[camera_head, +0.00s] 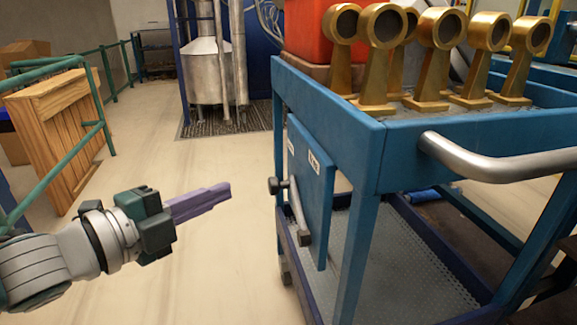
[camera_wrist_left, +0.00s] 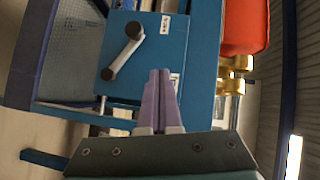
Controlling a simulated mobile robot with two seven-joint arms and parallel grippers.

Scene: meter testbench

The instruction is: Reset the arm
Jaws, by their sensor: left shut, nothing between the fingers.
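My left gripper (camera_head: 215,196) comes in from the left in the head view, its purple fingers closed together and empty. It points right toward the blue cart (camera_head: 360,160) and is clear of it, over open floor. In the left wrist view the closed fingers (camera_wrist_left: 158,90) point toward the cart's blue panel (camera_wrist_left: 145,55), which carries a grey lever handle (camera_wrist_left: 125,50). The same panel (camera_head: 312,200) and lever (camera_head: 298,210) show on the cart's left side in the head view. My right gripper is in neither view.
Several brass ring-topped pieces (camera_head: 440,60) and a red box (camera_head: 305,30) stand on the cart top. A metal push handle (camera_head: 500,165) sticks out at its front right. A wooden crate (camera_head: 55,130) and green railing (camera_head: 100,95) are at left. The floor between is free.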

